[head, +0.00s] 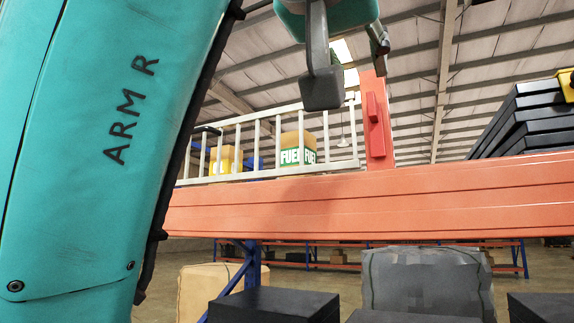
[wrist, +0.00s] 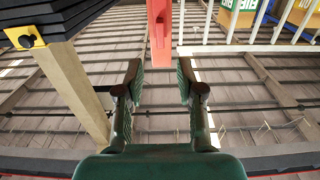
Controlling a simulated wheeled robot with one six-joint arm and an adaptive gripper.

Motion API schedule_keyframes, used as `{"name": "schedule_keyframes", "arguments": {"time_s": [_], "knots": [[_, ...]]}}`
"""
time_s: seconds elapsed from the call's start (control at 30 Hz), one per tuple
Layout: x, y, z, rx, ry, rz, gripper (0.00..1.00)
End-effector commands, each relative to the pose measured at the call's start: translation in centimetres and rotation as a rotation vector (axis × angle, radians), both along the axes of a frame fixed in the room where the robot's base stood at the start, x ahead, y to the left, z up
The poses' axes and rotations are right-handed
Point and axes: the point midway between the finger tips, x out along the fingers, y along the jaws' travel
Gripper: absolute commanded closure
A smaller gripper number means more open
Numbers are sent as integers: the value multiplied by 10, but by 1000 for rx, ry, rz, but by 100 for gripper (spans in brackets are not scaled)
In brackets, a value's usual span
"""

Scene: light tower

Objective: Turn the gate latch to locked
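The red gate latch (head: 373,108) is on an orange-red post (head: 377,153) at the right end of the white barred gate (head: 250,143). Its bar looks upright, along the post; I cannot tell its locked state. In the wrist view the latch (wrist: 157,42) hangs down the post at top centre, and the gate (wrist: 232,22) is at top right. My gripper (head: 351,75) is above and slightly left of the latch in the head view. In the wrist view my gripper (wrist: 161,85) is open and empty, its fingers apart on either side of the latch's line, not touching it.
An orange beam (head: 400,205) runs below the gate. Yellow boxes, one a fuel box (head: 298,148), stand behind the bars. Stacked dark slabs (head: 530,122) are at right. Black boxes (head: 275,305) and a grey wrapped load (head: 425,280) are below. Space around the gripper looks clear.

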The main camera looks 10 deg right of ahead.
Motion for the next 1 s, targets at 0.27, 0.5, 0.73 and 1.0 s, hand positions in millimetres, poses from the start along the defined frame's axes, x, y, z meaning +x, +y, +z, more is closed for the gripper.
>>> {"name": "schedule_keyframes", "arguments": {"time_s": [0.27, 0.5, 0.73, 1.0], "knots": [[28, -21, 0, -3, 1, -5, 62], [55, -41, 0, -3, 1, -5, 62], [75, -55, 0, -2, 2, -4, 62], [82, -60, -1, -2, 1, -1, 62]]}}
